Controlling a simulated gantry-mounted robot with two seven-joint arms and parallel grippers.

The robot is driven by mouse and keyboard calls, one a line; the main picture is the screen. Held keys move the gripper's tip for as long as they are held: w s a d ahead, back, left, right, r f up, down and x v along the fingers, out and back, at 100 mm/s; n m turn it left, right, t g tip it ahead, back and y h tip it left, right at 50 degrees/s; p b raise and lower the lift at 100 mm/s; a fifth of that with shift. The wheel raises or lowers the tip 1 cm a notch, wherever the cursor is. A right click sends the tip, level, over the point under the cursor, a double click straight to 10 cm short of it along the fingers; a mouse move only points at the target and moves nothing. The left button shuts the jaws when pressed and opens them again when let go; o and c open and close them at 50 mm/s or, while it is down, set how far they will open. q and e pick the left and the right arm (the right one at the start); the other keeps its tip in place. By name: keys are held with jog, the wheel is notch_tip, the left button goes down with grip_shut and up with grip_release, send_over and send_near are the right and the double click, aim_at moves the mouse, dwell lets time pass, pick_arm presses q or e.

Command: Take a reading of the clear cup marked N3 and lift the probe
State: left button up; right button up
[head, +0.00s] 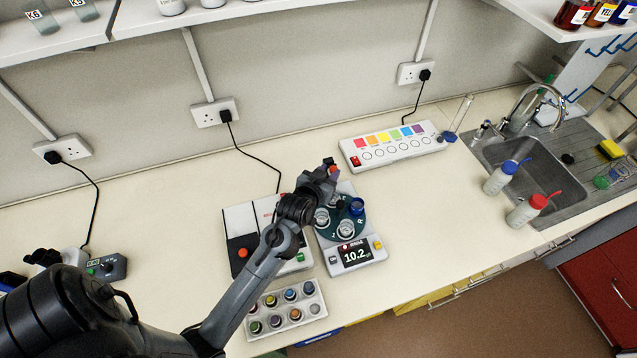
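A meter (352,272) with a lit display reading 10.2 stands mid-counter. It carries a dark teal turntable (333,238) lettered L and R. Small clear cups (346,228) sit on the turntable, one partly behind my arm (321,216), along with a blue piece (357,206). I cannot read N3 on any cup. My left gripper (328,172) is over the back of the meter, beside a small red-orange part. Its fingers are too small and dark to tell open from shut. The probe is not clearly visible; my arm covers that side. My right gripper is not in view.
A white-and-black device (240,222) with a red button stands left of the meter. A tray (262,331) of coloured pots lies in front. A colour-strip box (361,161) is behind right. Two wash bottles (498,181) stand by the sink (560,186).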

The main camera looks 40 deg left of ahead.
pick_arm(q)
jog(key=v, duration=0.8)
jog(key=shift+r, duration=0.15)
jog(key=shift+s, duration=0.1)
jog(key=s+d+f+m+g+h, duration=0.2)
jog(key=s+d+f+m+g, duration=0.25)
jog(key=s, duration=0.55)
jog(key=s+d+f+m+g+h, duration=0.1)
jog(key=s+d+f+g+h, duration=0.15)
jog(key=s+d+g, duration=0.45)
jog(key=s+r+t+p, duration=0.2)
jog(key=s+r+p, duration=0.1)
jog(key=r+p, duration=0.9)
jog(key=shift+d+r+p, duration=0.25)
jog(key=shift+d+p, duration=0.05)
jog(key=shift+d, duration=0.15)
